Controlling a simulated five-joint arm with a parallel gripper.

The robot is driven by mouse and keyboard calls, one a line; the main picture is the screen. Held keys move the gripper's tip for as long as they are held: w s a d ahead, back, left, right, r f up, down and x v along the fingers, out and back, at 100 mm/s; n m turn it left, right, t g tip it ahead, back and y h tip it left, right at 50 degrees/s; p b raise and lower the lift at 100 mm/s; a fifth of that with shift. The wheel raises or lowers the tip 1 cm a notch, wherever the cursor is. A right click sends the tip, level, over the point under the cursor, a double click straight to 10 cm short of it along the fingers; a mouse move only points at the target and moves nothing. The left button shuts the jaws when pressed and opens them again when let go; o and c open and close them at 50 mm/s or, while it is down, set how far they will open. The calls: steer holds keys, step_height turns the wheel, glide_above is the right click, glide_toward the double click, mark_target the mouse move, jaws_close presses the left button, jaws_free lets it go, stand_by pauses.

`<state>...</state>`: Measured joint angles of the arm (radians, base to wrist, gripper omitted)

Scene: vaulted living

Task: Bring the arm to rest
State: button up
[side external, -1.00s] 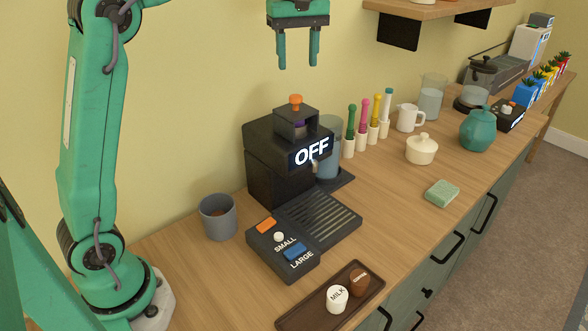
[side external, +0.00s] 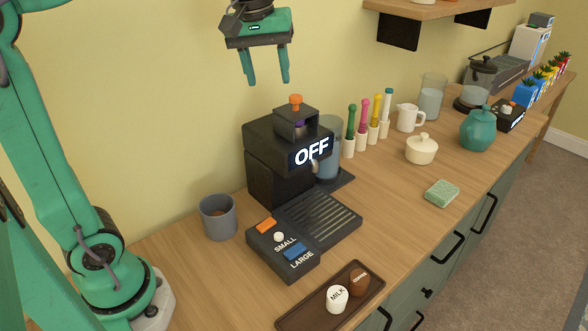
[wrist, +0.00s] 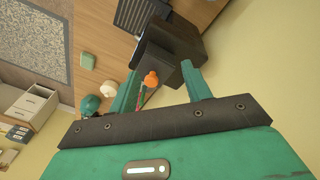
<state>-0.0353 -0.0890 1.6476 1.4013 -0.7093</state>
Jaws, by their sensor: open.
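My gripper (side external: 268,80) is open and empty, with its two green fingers pointing down. In the side external view it hangs in the air above and a little left of the black coffee machine (side external: 275,165), touching nothing. The machine's display reads OFF, and an orange knob (side external: 296,101) tops it. In the wrist view my gripper's fingers (wrist: 163,88) show spread apart, with the orange knob (wrist: 151,79) beyond them and the dark machine (wrist: 175,50) behind.
A grey mug (side external: 218,217) stands left of the machine. A control box (side external: 283,250) and a dark tray (side external: 298,316) with milk and coffee pods lie in front. A wooden shelf (side external: 425,8) is at upper right. The air around my gripper is clear.

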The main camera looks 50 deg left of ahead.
steer(key=s+d+f+m+t, duration=0.1)
steer(key=s+f+m+t, duration=0.2)
steer(key=s+f+m, duration=0.5)
steer(key=s+f, duration=0.3)
steer(key=s, duration=0.4)
steer(key=shift+d+f+m+t, duration=0.15)
steer(key=shift+f+m+t, duration=0.15)
steer(key=shift+f, duration=0.1)
stand_by(0.9)
